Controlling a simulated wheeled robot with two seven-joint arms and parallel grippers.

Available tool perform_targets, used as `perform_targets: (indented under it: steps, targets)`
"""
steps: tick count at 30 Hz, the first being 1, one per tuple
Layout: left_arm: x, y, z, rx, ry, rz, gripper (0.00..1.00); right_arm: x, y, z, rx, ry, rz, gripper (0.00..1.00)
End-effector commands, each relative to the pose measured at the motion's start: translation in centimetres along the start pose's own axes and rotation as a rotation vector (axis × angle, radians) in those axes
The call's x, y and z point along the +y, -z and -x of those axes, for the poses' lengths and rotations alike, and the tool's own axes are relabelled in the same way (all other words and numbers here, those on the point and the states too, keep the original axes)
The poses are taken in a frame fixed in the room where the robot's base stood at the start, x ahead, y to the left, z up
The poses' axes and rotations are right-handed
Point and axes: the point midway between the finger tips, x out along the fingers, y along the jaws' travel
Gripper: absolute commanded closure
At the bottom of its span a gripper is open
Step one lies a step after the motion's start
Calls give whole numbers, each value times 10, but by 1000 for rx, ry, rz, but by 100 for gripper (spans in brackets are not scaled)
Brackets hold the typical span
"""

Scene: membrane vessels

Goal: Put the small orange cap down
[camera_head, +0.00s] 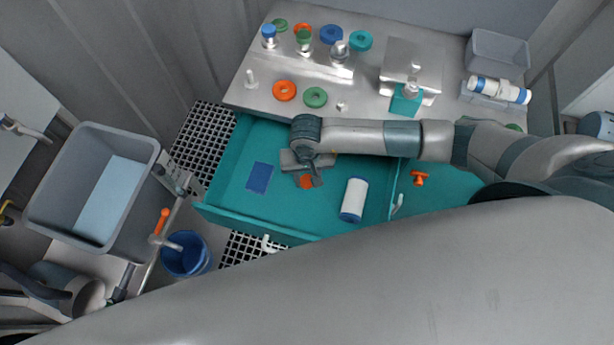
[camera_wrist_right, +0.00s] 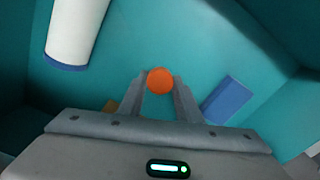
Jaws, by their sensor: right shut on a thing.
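The small orange cap (camera_wrist_right: 160,80) is between the two fingertips of my right gripper (camera_wrist_right: 159,88), which is shut on it. In the head view the orange cap (camera_head: 306,181) shows partly beneath the right gripper (camera_head: 308,176). The gripper is over the inside of an open teal drawer (camera_head: 228,197). I cannot tell whether the cap touches the drawer floor. My left gripper is not in view.
In the drawer, a blue block (camera_head: 259,178) lies left of the gripper and a white cylinder with a blue end (camera_head: 354,199) lies right. Bare floor separates them. The steel worktop behind holds coloured rings, including an orange one (camera_head: 284,90), and fittings.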

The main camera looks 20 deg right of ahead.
Motion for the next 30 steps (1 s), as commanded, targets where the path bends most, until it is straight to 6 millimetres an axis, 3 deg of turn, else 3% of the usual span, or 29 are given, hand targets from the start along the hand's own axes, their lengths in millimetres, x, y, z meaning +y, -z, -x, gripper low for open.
perform_targets:
  steps: [9,10,12,23,30]
  targets:
    - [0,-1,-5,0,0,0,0,0,0,-4,0,0,1,94]
    - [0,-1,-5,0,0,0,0,0,0,-4,0,0,1,64]
    - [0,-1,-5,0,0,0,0,0,0,-4,0,0,1,50]
    - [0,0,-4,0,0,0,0,0,0,-3,0,0,0,50]
    - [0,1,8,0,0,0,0,0,0,7,0,0,0,50]
